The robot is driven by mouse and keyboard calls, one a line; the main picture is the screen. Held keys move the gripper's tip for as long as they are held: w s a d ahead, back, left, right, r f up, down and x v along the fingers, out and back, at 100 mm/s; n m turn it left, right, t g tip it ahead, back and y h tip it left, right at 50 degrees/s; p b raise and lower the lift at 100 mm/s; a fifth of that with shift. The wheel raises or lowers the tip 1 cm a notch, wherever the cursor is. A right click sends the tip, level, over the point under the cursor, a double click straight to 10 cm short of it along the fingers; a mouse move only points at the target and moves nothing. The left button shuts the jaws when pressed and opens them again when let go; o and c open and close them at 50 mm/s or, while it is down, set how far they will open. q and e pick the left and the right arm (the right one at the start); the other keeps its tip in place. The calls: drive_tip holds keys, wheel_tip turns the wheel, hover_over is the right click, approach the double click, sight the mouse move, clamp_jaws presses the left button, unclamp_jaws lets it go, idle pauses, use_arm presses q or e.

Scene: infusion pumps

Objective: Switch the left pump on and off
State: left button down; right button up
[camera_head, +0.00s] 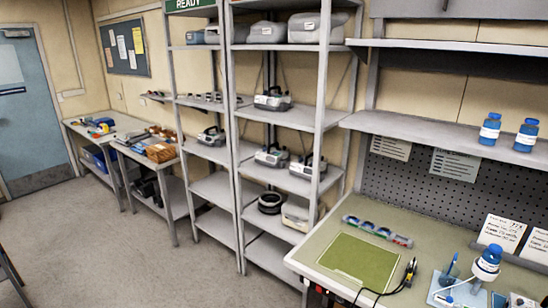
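Neither of my grippers shows in the head view. Several small grey pump-like devices with dark handles stand on the metal shelving. One device (272,100) is on an upper shelf of the right-hand rack. Two more, a left one (271,156) and a right one (308,168), stand side by side on the shelf below. Another device (211,136) is on the left-hand rack. I cannot tell which one is the left pump. Their switches and displays are too small to make out, so I cannot tell whether any is on.
A workbench (325,240) at the lower right has a green mat (360,262), black cables (405,278) and a blue-capped bottle (487,262). Blue bottles (490,129) stand on the shelf above. The floor (110,250) at left is clear.

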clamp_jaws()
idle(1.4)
